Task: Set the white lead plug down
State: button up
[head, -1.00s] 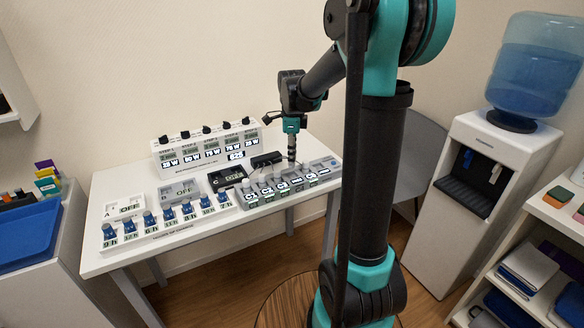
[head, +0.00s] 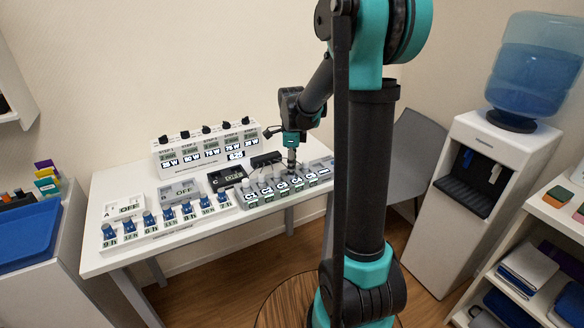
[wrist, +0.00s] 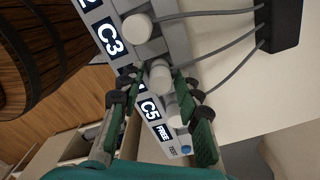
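The white lead plug (wrist: 160,76) stands between the two fingers of my gripper (wrist: 159,72) in the wrist view. The fingers close in on it from both sides, and a grey lead runs off it. It is over or in the grey strip (wrist: 183,45) with labelled places; C3 and C5 can be read, and the label between is covered. Whether its foot is seated is hidden. In the head view my gripper (head: 292,165) points down at the back edge of the strip (head: 252,203).
Other white plugs (wrist: 138,27) stand along the strip, with leads to a black box (wrist: 280,25). A white unit with knobs (head: 207,146) stands behind. The table's front (head: 150,257) is bare.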

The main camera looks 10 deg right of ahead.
jog(key=shift+o, duration=0.2)
notch_tip(320, 180, up, 12)
jog(key=s+d+f+n+t, duration=0.2)
jog(key=s+f+n, duration=0.6)
jog(key=s+n, duration=0.2)
jog(key=s+d+f+n+t, duration=0.2)
jog(key=s+f+n, duration=0.6)
jog(key=s+n, duration=0.3)
jog(key=shift+s+f, duration=0.25)
jog(key=shift+s, duration=0.25)
